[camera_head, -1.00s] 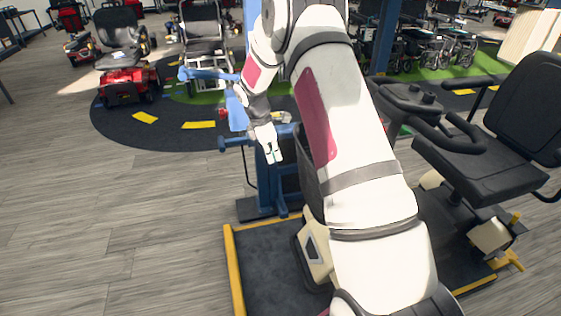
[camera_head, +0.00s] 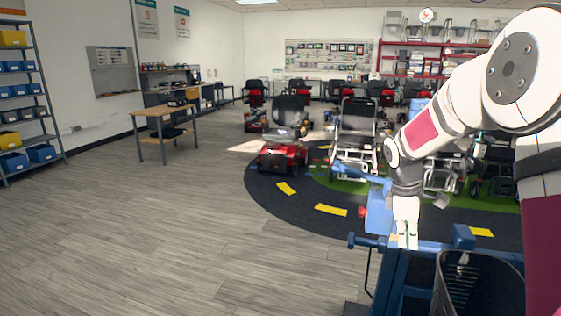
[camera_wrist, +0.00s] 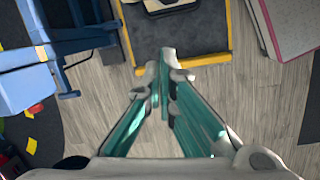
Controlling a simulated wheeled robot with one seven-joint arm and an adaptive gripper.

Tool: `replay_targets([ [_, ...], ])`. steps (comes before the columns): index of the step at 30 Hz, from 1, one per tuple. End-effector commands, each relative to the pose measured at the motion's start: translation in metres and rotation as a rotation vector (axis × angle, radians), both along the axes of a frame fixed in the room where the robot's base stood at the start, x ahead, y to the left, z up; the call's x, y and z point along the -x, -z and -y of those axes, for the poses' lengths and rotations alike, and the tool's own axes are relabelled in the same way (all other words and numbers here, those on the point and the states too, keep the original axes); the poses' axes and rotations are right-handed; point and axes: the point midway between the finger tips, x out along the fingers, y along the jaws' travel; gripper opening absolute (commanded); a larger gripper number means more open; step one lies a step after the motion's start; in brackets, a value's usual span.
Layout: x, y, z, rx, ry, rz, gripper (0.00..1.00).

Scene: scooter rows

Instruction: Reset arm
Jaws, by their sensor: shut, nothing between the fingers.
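My gripper (camera_head: 405,238) hangs below my bent white arm at the right of the head view, pointing down. It is in front of a blue frame (camera_head: 430,246) with a black basket (camera_head: 475,285). In the wrist view the two teal-sided fingers of my gripper (camera_wrist: 163,72) come together at their tips and hold nothing. Beyond the tips lie the wooden floor and the yellow edge of a dark platform (camera_wrist: 185,30).
The blue frame (camera_wrist: 75,45) is at the upper left of the wrist view. A red scooter (camera_head: 284,150) and a wheelchair (camera_head: 356,130) stand on the dark mat behind. A wooden table (camera_head: 162,115) and shelf (camera_head: 25,100) are at left. The left floor is clear.

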Motion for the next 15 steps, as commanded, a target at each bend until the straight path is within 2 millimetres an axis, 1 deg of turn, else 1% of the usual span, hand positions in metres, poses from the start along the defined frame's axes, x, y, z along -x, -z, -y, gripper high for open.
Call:
replay_targets([
  [1,0.016,-0.03,-0.009,-0.001,0.04,0.031,0.0],
  [3,0.036,-0.057,-0.02,-0.009,0.103,0.069,0.0],
  [5,0.055,-0.08,-0.029,-0.016,0.158,0.101,0.0],
  [6,0.067,-0.094,-0.034,-0.023,0.196,0.122,0.0],
  [8,0.087,-0.113,-0.043,-0.035,0.25,0.152,0.0],
  [9,0.101,-0.126,-0.049,-0.044,0.287,0.173,0.0],
  [11,0.122,-0.142,-0.057,-0.059,0.342,0.204,0.0],
  [12,0.136,-0.153,-0.063,-0.07,0.378,0.224,0.0],
  [14,0.158,-0.167,-0.07,-0.089,0.433,0.252,0.0],
  [15,0.173,-0.175,-0.075,-0.103,0.47,0.271,0.0],
])
